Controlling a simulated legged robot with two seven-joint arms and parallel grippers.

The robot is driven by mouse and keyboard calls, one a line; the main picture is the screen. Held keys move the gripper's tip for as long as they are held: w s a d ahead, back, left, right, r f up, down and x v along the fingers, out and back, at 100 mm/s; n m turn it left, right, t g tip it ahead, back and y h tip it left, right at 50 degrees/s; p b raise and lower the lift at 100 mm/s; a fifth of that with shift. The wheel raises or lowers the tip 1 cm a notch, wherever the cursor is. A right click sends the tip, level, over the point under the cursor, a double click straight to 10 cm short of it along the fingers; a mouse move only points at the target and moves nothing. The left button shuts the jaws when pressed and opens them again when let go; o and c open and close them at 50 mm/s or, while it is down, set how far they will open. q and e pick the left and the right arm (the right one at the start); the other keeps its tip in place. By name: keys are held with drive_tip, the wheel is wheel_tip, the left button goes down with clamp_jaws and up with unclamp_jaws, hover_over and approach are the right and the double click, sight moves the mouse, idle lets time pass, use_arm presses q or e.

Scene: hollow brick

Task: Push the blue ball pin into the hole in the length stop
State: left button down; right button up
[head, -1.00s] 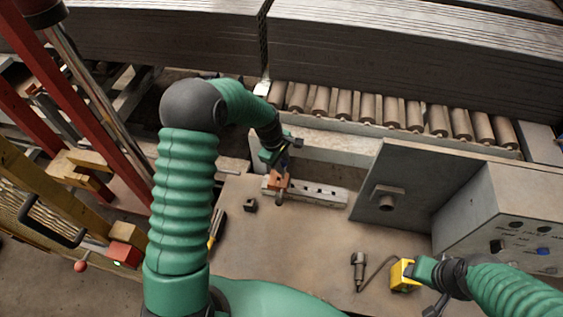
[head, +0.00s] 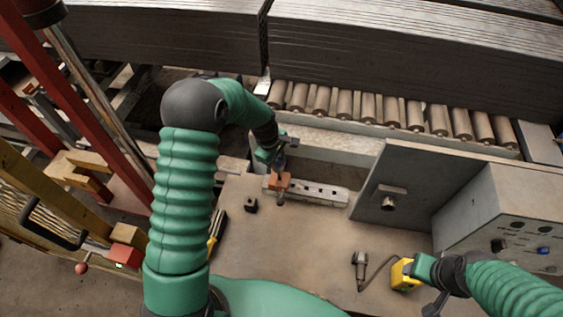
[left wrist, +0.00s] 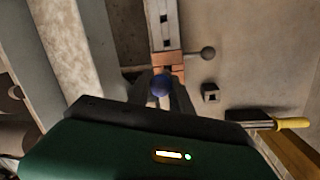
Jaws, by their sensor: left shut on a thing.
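The blue ball pin shows its round blue head in the left wrist view (left wrist: 160,86). My left gripper (left wrist: 162,90) is shut on it. The length stop, a copper-coloured block (left wrist: 169,64) with a dark ball knob at its side, sits on a pale rail with square holes. The pin is right at the block's near edge; its shank is hidden, so I cannot tell whether it is in the hole. In the head view the left gripper (head: 279,162) is just above the block (head: 279,181). My right gripper (head: 424,270) is at a yellow device (head: 402,274); its grip is unclear.
The rail (head: 322,193) lies on a brown bench top. A small dark block (head: 251,204) and a yellow-handled tool (head: 214,240) lie left of it. A grey plate and control box (head: 500,215) stand to the right. Rollers (head: 400,113) run behind.

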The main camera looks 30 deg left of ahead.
use_arm(q)
drive_tip(key=shift+a, duration=0.25)
drive_tip(key=shift+d, duration=0.15)
drive_tip(key=shift+d+f, duration=0.2)
drive_tip(key=shift+d, duration=0.05)
drive_tip(key=shift+f, duration=0.1)
drive_tip(key=shift+a+f+b, duration=0.25)
drive_tip(key=shift+f+b, duration=0.1)
drive_tip(key=shift+b, duration=0.05)
drive_tip(key=shift+d+f, duration=0.15)
drive_tip(key=shift+f, duration=0.1)
drive_tip(key=shift+f+b, duration=0.3)
drive_tip(key=shift+b, duration=0.05)
drive_tip(key=shift+s+b+x, duration=0.1)
drive_tip(key=shift+b+x, duration=0.35)
drive_tip(key=shift+x, duration=0.2)
drive_tip(key=shift+s+b+x, duration=0.15)
drive_tip(key=shift+b+x, duration=0.25)
drive_tip(key=shift+x, duration=0.25)
